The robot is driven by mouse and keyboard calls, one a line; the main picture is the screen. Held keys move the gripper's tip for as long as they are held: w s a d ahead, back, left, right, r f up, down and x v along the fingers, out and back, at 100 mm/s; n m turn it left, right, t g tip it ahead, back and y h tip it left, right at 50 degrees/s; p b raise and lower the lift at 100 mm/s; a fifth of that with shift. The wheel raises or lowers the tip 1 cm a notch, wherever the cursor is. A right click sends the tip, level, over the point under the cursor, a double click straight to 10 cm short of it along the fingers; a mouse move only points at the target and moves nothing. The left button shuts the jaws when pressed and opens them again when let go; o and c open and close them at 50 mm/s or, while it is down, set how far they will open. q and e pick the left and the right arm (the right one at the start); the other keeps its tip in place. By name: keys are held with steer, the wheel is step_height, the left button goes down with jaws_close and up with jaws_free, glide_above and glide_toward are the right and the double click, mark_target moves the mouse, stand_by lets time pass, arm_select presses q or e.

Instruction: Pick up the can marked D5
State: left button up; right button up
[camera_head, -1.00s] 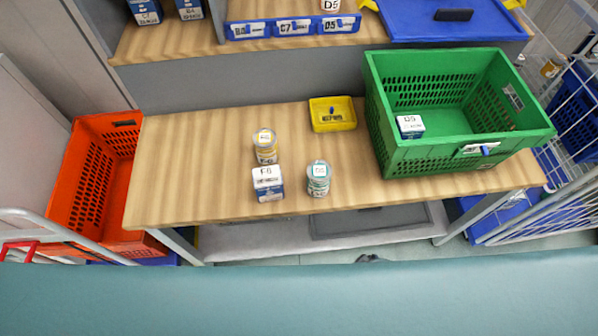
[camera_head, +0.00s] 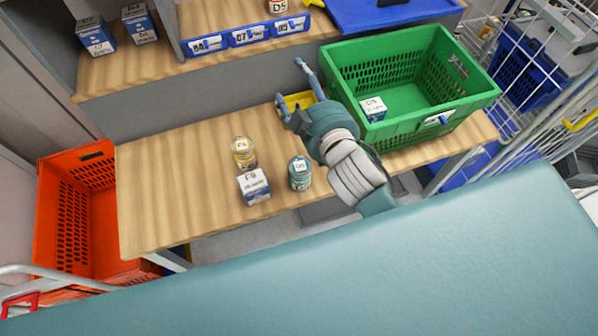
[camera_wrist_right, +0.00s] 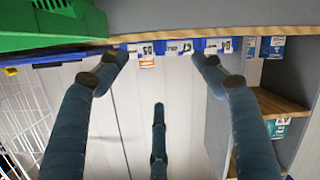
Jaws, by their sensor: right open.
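The can marked D5 (camera_head: 277,6) stands on the upper shelf, cut off by the top edge of the head view. Its orange and white side seems to show small in the right wrist view (camera_wrist_right: 148,62), beyond my fingers. My right gripper (camera_head: 291,82) is open and empty, above the back of the lower table, in front of and below the shelf, apart from the can. Its spread fingers also show in the right wrist view (camera_wrist_right: 158,75). My left gripper is not in view.
Labelled blue bins (camera_head: 250,37) line the shelf front by the can. A green crate (camera_head: 440,110) stands right of my arm; a yellow bin (camera_head: 297,101) is partly hidden by the gripper. A yellow can (camera_head: 243,153), teal can (camera_head: 299,178) and box (camera_head: 254,187) stand on the table.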

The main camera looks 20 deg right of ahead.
steer(key=s+a+r+n+t+y, duration=0.1)
steer(key=a+r+n+t+y, duration=0.1)
steer(key=a+r+n+y, duration=1.45)
steer(key=s+a+f+n+g+y, duration=0.2)
steer(key=s+a+n+g, duration=1.15)
steer(key=g, duration=0.25)
steer(key=n+g+h, duration=0.1)
steer(key=n+h, duration=0.4)
steer(key=h, duration=1.4)
glide_above(300, 165)
step_height(300, 165, down, 25)
steer(key=shift+f, duration=0.2)
step_height(300, 165, down, 5)
steer(key=shift+r+p, duration=0.2)
steer(key=shift+p, duration=0.65)
step_height(300, 165, down, 6)
steer(key=shift+s+r+p, duration=0.1)
steer(key=shift+r+p, duration=0.15)
steer(key=shift+p, duration=1)
steer(key=shift+f, duration=0.2)
steer(key=c, duration=1.5)
